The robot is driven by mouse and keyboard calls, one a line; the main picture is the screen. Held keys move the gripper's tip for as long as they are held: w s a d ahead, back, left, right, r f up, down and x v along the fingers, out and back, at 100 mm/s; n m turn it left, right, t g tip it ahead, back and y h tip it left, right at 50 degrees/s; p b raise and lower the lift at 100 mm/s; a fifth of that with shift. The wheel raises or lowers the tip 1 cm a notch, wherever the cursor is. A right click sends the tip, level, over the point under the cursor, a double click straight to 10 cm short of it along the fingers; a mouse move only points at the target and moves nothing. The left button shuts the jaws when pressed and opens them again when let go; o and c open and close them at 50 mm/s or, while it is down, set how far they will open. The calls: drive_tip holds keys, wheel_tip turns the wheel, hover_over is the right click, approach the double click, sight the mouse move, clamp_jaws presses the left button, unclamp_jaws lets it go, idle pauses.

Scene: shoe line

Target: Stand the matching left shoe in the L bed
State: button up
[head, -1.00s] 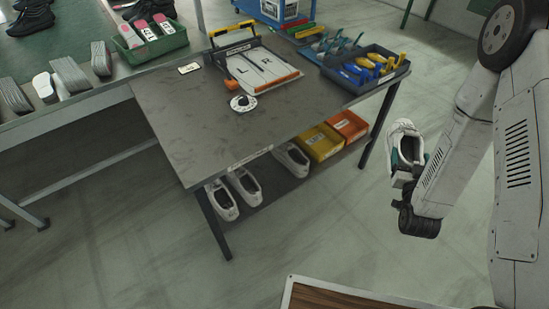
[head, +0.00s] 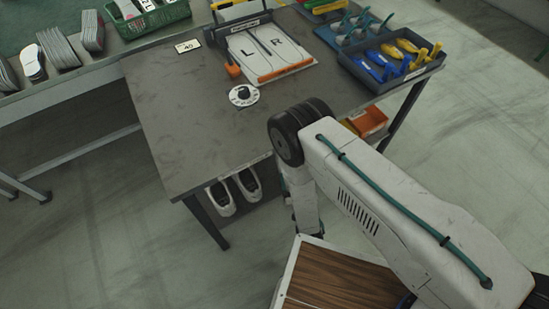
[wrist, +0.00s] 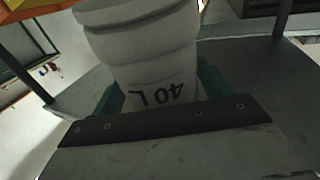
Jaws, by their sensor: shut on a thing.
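A white shoe (wrist: 145,50) fills the middle of the wrist view, its surface marked "40 L", seen upside down. My gripper (wrist: 160,93) has its teal fingers closed on both sides of this shoe. In the head view my arm hides the gripper and the held shoe. The L bed (head: 252,66) is the left half of the light fixture on the table, beside the R bed (head: 285,58). Both beds look empty, with an orange strip along the front edge. A card reading "40" (head: 187,46) lies on the table at the left.
Two white shoes (head: 220,198) (head: 247,184) stand under the table. A grey tool tray (head: 388,75) is at the right. The table's front left (head: 180,130) is clear. A wooden-topped surface (head: 340,283) is near me.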

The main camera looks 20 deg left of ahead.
drive_tip(key=w+a+f, duration=0.6)
drive_tip(key=w+a, duration=0.4)
drive_tip(key=a, duration=0.2)
drive_tip(key=shift+w, duration=0.4)
drive_tip(key=shift+f, duration=0.1)
